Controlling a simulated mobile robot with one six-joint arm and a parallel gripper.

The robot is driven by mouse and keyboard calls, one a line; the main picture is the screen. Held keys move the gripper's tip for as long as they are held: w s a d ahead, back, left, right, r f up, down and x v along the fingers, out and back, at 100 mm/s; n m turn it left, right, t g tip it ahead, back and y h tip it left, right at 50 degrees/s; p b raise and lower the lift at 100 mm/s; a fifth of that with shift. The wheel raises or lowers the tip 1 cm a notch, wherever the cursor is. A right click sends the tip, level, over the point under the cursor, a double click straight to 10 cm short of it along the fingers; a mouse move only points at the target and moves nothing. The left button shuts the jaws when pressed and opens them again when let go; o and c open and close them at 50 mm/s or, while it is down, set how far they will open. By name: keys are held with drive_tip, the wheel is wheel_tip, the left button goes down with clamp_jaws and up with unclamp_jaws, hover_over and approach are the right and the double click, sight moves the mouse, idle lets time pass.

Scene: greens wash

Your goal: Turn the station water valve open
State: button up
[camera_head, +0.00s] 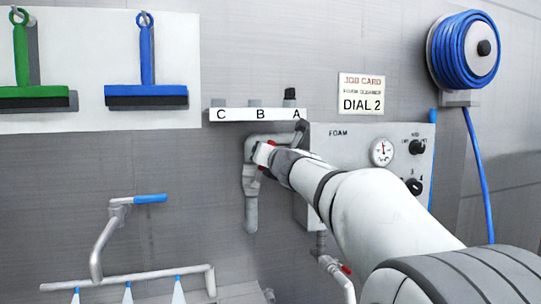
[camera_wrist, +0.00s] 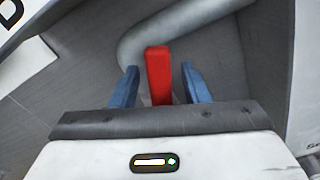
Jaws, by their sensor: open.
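A red valve handle (camera_wrist: 159,74) stands between the two blue fingers of my gripper (camera_wrist: 158,86) in the wrist view, with a gap on each side. My gripper is open around it. A grey pipe (camera_wrist: 200,16) bends behind the handle. In the head view my gripper (camera_head: 265,156) is at the grey pipe (camera_head: 251,205) below the lettered shelf, and red shows beside it. My wrist hides most of the handle there. I cannot read a label naming this valve.
The foam panel (camera_head: 345,143) with a gauge (camera_head: 382,152) and dials is right of my gripper, partly behind my arm. Another red-handled valve (camera_head: 338,270) sits below. A blue-handled tap (camera_head: 150,198) is at left. The shelf (camera_head: 240,114) is just above. A blue hose reel (camera_head: 465,50) hangs upper right.

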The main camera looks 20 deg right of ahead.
drive_tip(key=shift+s, duration=0.1)
drive_tip(key=s, duration=0.7)
drive_tip(key=shift+s+d, duration=0.15)
drive_tip(key=shift+s, duration=0.2)
drive_tip(key=shift+c, duration=0.3)
